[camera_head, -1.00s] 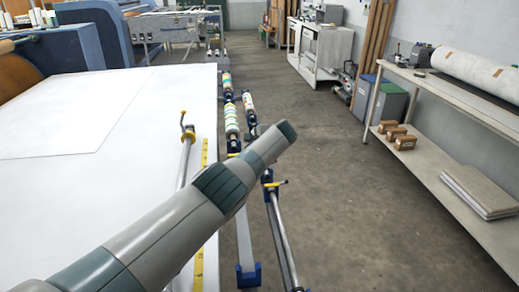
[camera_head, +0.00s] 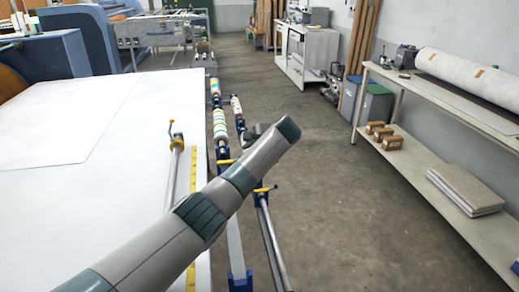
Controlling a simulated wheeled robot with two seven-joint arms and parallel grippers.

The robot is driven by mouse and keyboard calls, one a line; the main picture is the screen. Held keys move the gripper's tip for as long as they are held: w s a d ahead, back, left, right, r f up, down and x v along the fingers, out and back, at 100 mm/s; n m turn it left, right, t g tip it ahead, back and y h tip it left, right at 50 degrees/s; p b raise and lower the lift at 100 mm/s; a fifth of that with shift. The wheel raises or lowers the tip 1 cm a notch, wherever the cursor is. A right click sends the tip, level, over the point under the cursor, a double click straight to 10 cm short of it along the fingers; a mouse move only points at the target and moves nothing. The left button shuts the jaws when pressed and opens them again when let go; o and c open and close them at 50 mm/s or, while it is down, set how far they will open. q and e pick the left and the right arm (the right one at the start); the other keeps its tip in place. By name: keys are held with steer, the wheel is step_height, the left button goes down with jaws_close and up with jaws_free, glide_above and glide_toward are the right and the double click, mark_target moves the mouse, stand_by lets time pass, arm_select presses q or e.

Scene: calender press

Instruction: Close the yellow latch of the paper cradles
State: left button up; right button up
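The paper cradles are dark blue supports along the right side of the white table; one empty blue cradle (camera_head: 240,281) is low in the picture. A yellow latch (camera_head: 265,189) with a thin lever sits at the end of a metal bar, just right of my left arm. Another yellow piece (camera_head: 226,162) is just above the arm, partly hidden. A third yellow fitting (camera_head: 178,141) with an upright handle is over the table edge. My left arm crosses from the lower left; a dark part, perhaps my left gripper (camera_head: 257,130), shows behind its end, fingers not discernible. My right gripper is out of view.
Patterned rolls (camera_head: 220,124) lie in line beyond the arm. The white table (camera_head: 80,215) fills the left, with a yellow measuring strip (camera_head: 192,185). A shelf bench (camera_head: 440,100) with boxes stands at right. The floor between is clear.

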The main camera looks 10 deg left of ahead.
arm_select(q)
steer(key=b+v, duration=0.1)
steer(key=v, duration=0.7)
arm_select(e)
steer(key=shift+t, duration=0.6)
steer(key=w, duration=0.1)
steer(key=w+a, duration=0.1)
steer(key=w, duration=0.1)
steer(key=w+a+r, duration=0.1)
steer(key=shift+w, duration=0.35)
arm_select(q)
steer(key=shift+s+a, duration=0.1)
steer(key=shift+a, duration=0.05)
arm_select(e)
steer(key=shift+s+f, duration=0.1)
arm_select(q)
steer(key=shift+f, duration=0.1)
